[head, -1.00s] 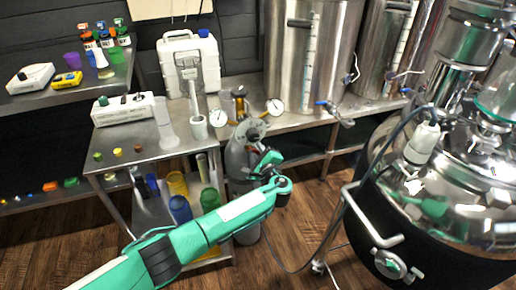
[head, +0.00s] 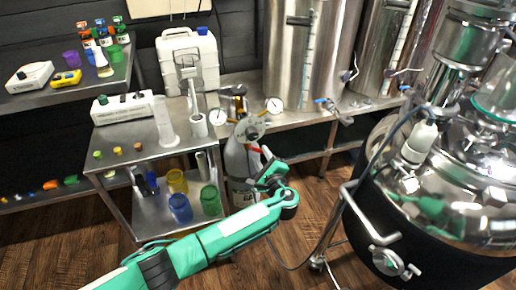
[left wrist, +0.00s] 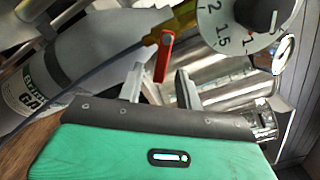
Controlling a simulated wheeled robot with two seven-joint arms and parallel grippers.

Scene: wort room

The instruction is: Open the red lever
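The red lever (head: 254,149) is on the gas cylinder's regulator in the head view, just beyond my left gripper (head: 268,156). In the left wrist view the red lever (left wrist: 164,57) hangs from a yellow fitting (left wrist: 170,27), beside a black knob with a numbered dial (left wrist: 243,20). My left gripper (left wrist: 158,80) is open, its two fingers apart. The lever appears in line with the gap between them, around the fingertips; I cannot tell whether either finger touches it. My right gripper is not in view.
The grey gas cylinder (head: 240,168) stands on the floor beside a steel cart (head: 150,146) carrying labware. Round gauges (head: 274,105) flank the regulator. A large steel kettle (head: 450,190) with a pipe handle fills the right side. Some wooden floor between is clear.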

